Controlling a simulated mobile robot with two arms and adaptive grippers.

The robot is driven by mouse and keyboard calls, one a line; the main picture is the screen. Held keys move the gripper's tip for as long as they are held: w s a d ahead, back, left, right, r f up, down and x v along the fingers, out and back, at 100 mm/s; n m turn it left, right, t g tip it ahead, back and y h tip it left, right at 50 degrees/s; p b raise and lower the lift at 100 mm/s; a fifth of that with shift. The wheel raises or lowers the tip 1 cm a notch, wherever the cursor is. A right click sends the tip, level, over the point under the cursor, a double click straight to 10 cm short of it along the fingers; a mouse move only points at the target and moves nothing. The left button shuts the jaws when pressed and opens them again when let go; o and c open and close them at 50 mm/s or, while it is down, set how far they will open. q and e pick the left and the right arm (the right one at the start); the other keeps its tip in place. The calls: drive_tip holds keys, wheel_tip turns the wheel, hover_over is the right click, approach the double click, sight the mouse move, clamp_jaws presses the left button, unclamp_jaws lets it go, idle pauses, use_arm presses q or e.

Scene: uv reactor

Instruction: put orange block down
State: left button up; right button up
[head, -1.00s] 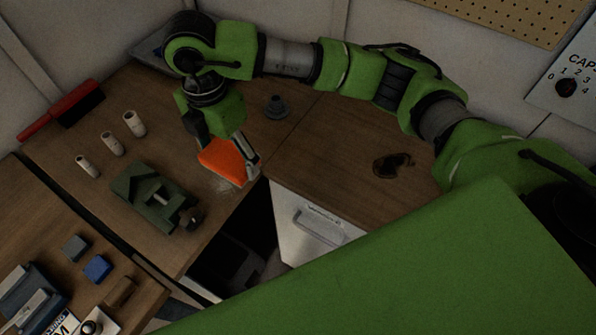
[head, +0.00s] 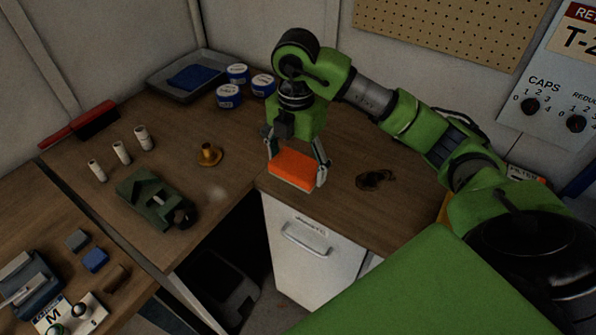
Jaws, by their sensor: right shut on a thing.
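The orange block (head: 293,170) is at the middle of the head view, near the front edge of the wooden worktop (head: 235,179), above the white drawer cabinet. My right gripper (head: 296,168) comes down from above and is shut on the block, with one finger at each end. The block looks level and close to the worktop; I cannot tell whether it touches. My left gripper is not in view.
A brass-coloured knob-like part (head: 209,155) and a green vise (head: 155,198) stand to the left. Dark goggles (head: 375,179) lie to the right. Several blue-and-white tins (head: 229,97) and a grey tray (head: 172,88) are behind. A dark gap opens below the front edge.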

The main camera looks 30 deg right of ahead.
drive_tip(key=w+d+f, duration=0.1)
drive_tip(key=f, duration=0.1)
drive_tip(key=w+d+f+p, duration=0.1)
drive_tip(key=w+f, duration=0.1)
drive_tip(key=w+d+f, duration=0.2)
drive_tip(key=shift+f+p, duration=0.15)
drive_tip(key=shift+p, duration=0.25)
wheel_tip(320, 180, down, 3)
drive_tip(key=shift+w+d+p, duration=0.1)
drive_tip(key=shift+w+p, duration=0.05)
drive_tip(key=shift+p, duration=0.8)
drive_tip(key=shift+f, duration=0.2)
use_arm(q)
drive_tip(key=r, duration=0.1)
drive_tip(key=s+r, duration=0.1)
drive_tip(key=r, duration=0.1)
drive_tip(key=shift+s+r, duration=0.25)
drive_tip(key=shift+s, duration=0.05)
use_arm(e)
drive_tip(key=shift+f, duration=0.1)
drive_tip(key=shift+f, duration=0.15)
drive_tip(key=o, duration=1)
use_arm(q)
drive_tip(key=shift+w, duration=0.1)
